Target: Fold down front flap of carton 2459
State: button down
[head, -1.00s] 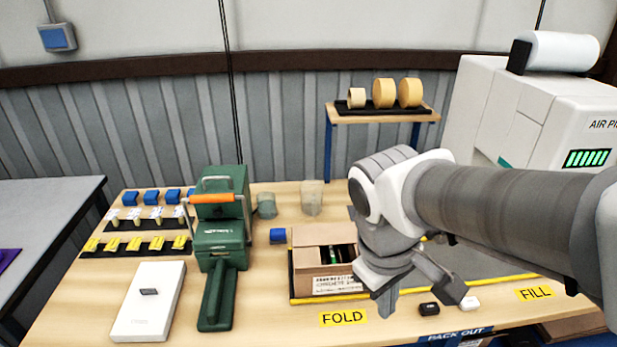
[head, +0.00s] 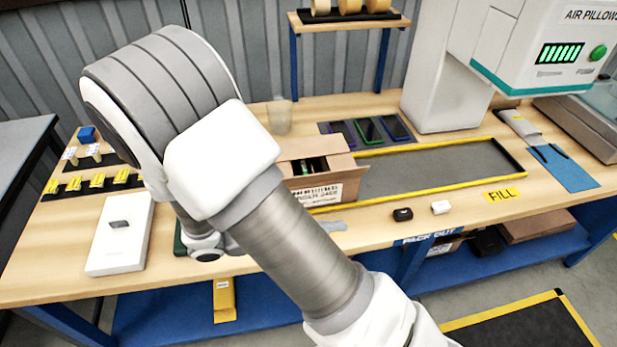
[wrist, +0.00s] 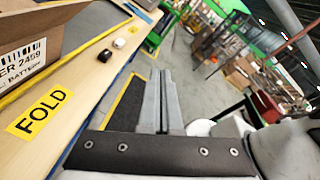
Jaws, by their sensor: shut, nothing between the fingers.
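The carton (head: 318,194) stands on the bench, partly behind my arm in the head view. Its top is open, and dark contents with a green item show inside. I cannot tell how its front flap lies. In the wrist view, the carton (wrist: 27,35) is cut off at the upper left, with a label ending in 2459. My gripper (wrist: 160,75) is shut and empty in the wrist view, to the right of the carton and apart from it, pointing past the bench edge. In the head view my arm hides most of the gripper.
A yellow FOLD label (wrist: 40,113) lies on the bench front. A black item (head: 402,214) and a white item (head: 440,207) lie right of the carton. A yellow-edged grey mat (head: 430,175) extends rightward, mostly clear. A white box (head: 120,235) lies at left.

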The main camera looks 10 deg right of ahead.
jog(key=w+a+f+n+t+b, duration=0.1)
jog(key=w+a+f+n+t, duration=0.1)
jog(key=a+f+n+t, duration=0.4)
jog(key=w+a+f+n+t+b, duration=0.1)
jog(key=w+f+n+t, duration=0.15)
jog(key=n+t, duration=0.6)
jog(key=p, duration=0.2)
send_near(323, 174)
jog(key=shift+n+g+h, duration=0.35)
jog(key=shift+h, duration=0.05)
jog(key=x, duration=0.5)
jog(key=shift+w+d+f, duration=0.1)
jog(key=shift+d+f, duration=0.1)
jog(key=shift+f, duration=0.05)
jog(key=shift+w+r, duration=0.15)
jog(key=shift+w, duration=0.2)
jog(key=shift+r, duration=0.15)
